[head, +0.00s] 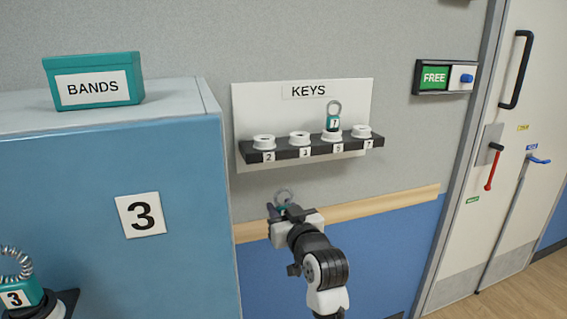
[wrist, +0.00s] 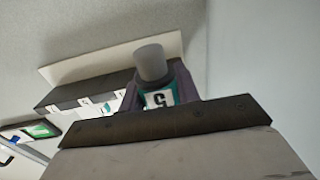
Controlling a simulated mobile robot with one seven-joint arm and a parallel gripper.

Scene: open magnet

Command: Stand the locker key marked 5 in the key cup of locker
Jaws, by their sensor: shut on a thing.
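My gripper (head: 287,214) is shut on a teal key tag with a wire ring (head: 284,197), below the key board. The wrist view shows the tag marked 5 (wrist: 158,99), upside down in the picture, between the purple-grey fingers, with a grey round peg (wrist: 151,63) sticking out from it. The dark key rack (head: 300,149) has several white cups. The cup labelled 5 (head: 332,136) holds another teal key (head: 333,122), its mark small and hard to read. The cups labelled 2 (head: 264,142), 3 (head: 299,138) and 7 (head: 361,131) look empty.
A blue locker (head: 95,220) marked 3 stands at the left, with a teal BANDS box (head: 93,79) on top. A teal key marked 3 (head: 20,295) stands at lower left. A wooden rail (head: 390,203) runs below the rack. A door (head: 520,150) is at the right.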

